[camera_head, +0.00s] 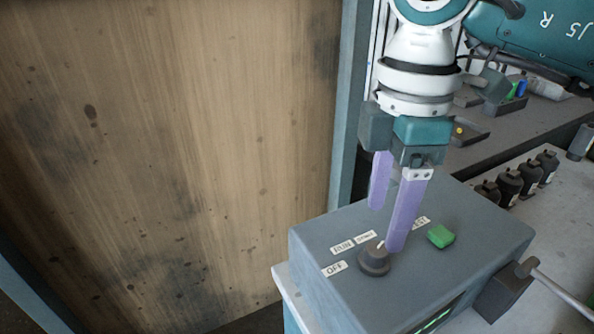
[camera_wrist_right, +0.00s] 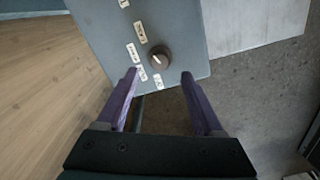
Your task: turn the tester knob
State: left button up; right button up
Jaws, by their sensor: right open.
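The tester is a blue-grey box (camera_head: 465,255) at the lower right of the head view. Its dark round knob (camera_head: 374,261) sits on the top face, with a white pointer mark and labels around it, OFF and RUN among them. The knob also shows in the right wrist view (camera_wrist_right: 160,57), upper middle. My right gripper (camera_head: 387,229) is open and empty, its purple fingers pointing down above the box near the knob. In the wrist view its fingertips (camera_wrist_right: 159,75) appear on either side just below the knob; contact cannot be told. My left gripper is not in view.
A green button (camera_head: 440,236) is on the box, right of the knob. A rod with a dark block (camera_head: 505,290) is at the box's right side. Several dark cylinders (camera_head: 510,185) stand on the bench behind. A wooden panel (camera_head: 170,150) fills the left.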

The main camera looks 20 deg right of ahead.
aim_at(377, 249)
jog(key=shift+r, duration=2.3)
